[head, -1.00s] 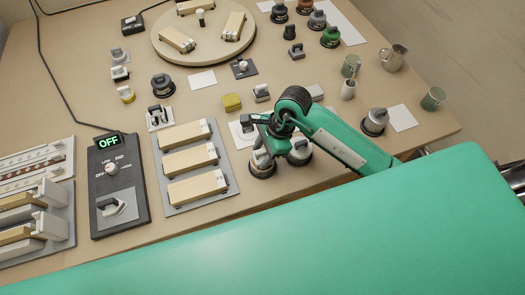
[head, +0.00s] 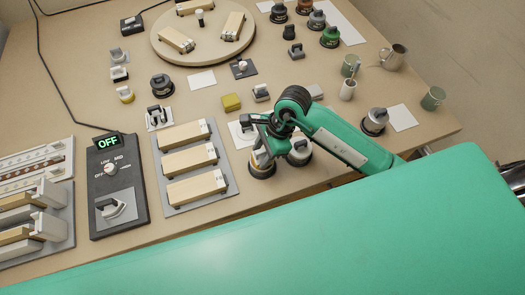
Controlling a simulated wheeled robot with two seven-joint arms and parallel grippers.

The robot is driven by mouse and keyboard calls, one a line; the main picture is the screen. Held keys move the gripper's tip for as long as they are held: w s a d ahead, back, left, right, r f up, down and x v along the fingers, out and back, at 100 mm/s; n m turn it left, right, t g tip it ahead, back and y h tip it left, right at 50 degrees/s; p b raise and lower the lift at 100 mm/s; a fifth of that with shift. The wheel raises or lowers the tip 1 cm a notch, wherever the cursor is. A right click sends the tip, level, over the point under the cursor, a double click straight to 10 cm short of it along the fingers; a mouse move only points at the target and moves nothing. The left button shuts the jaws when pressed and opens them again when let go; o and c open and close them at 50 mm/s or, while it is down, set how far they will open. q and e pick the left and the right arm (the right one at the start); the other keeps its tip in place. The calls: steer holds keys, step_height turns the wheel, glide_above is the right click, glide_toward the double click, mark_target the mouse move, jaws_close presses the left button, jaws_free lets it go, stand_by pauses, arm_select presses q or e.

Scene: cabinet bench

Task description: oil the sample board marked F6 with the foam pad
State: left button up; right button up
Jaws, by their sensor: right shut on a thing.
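My right gripper (head: 262,143) points down over an open dark-rimmed tin (head: 262,170) near the bench's front edge. It is shut on a small pale, yellowish thing, apparently the foam pad (head: 261,156), mostly hidden by the fingers and low at the tin's mouth. I cannot tell whether the pad touches what is inside. Three pale wooden sample boards (head: 191,160) lie on a grey rack left of the gripper. More boards (head: 176,40) lie on the round turntable (head: 203,57). Their marks are too small to read, so I cannot pick out F6. My left gripper is out of view.
Another tin (head: 299,152) stands close to the right of the gripper. A yellow block (head: 231,102) lies behind it. A black control box (head: 119,190) showing OFF stands left of the rack. Mugs (head: 433,98) and a lidded tin (head: 374,121) are at the right.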

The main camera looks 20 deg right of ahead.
mark_target(262, 150)
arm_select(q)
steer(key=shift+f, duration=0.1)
arm_select(e)
steer(key=shift+f, duration=0.1)
